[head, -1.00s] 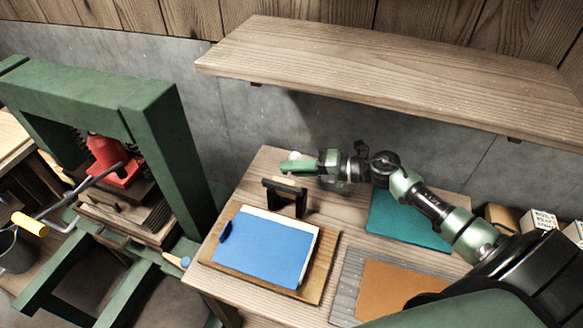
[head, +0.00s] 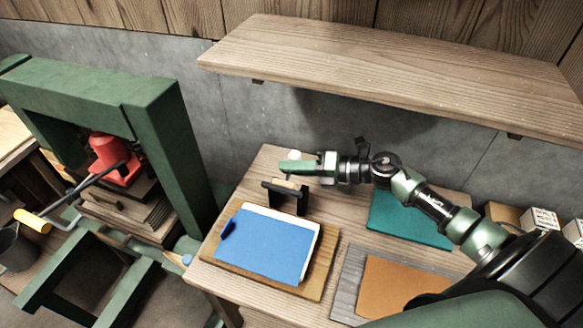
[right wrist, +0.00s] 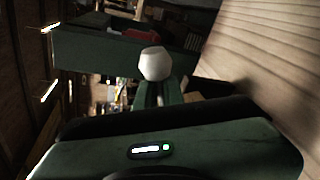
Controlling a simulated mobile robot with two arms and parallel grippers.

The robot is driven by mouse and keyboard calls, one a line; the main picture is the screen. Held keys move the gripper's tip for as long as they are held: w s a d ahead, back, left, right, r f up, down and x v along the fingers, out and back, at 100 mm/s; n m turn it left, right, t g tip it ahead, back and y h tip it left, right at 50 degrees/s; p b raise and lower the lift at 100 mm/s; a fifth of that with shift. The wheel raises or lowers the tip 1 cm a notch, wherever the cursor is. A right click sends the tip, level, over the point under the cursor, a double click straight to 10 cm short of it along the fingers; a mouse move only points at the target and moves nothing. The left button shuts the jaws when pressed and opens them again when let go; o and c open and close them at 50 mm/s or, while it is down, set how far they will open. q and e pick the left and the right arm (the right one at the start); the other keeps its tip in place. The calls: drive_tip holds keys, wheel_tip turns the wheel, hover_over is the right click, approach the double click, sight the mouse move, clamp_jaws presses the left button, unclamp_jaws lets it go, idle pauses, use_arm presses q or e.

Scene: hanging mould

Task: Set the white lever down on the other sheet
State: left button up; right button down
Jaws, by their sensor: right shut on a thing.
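My right gripper (head: 312,168) is above the back left part of the wooden table, beside and behind a small black stand (head: 302,206). It is shut on the white lever, whose rounded white end (head: 294,155) shows at the fingertips. In the right wrist view this white end (right wrist: 155,63) stands up at the end of my fingers; the rest of the lever is hidden. A blue sheet (head: 262,246) lies on a wooden board at the front left, over a white layer. A teal sheet (head: 410,222) lies at the back right, partly behind my right arm. My left gripper is out of view.
An orange-brown sheet (head: 405,287) lies on a grey board (head: 346,285) at the table's front. A wooden shelf (head: 390,75) hangs above the table's back. A green press frame (head: 170,150) stands to the left. Small boxes (head: 540,218) stand at the right.

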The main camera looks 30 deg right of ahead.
sight(288, 194)
drive_tip(key=shift+s+a+r+n+h, duration=0.1)
drive_tip(key=shift+s+a+n+h, duration=0.3)
drive_tip(key=shift+s+a+n, duration=0.55)
drive_tip(key=n, duration=0.1)
drive_tip(key=s+a+n+t, duration=0.1)
drive_tip(key=n, duration=0.1)
drive_tip(key=shift+a+h, duration=0.1)
drive_tip(key=shift+h, duration=0.3)
drive_tip(key=n, duration=0.1)
drive_tip(key=s+a+f+n+t+b, duration=0.1)
drive_tip(key=n, duration=0.1)
drive_tip(key=a+n, duration=0.1)
drive_tip(key=shift+s+f+t+h, duration=0.35)
drive_tip(key=shift+s+t+h, duration=0.05)
drive_tip(key=shift+s+a+f, duration=0.25)
drive_tip(key=shift+f, duration=0.05)
drive_tip(key=shift+s+a+f+b, duration=0.1)
drive_tip(key=shift+b, duration=0.2)
drive_tip(key=c, duration=1.5)
unclamp_jaws()
drive_tip(key=shift+r, duration=0.2)
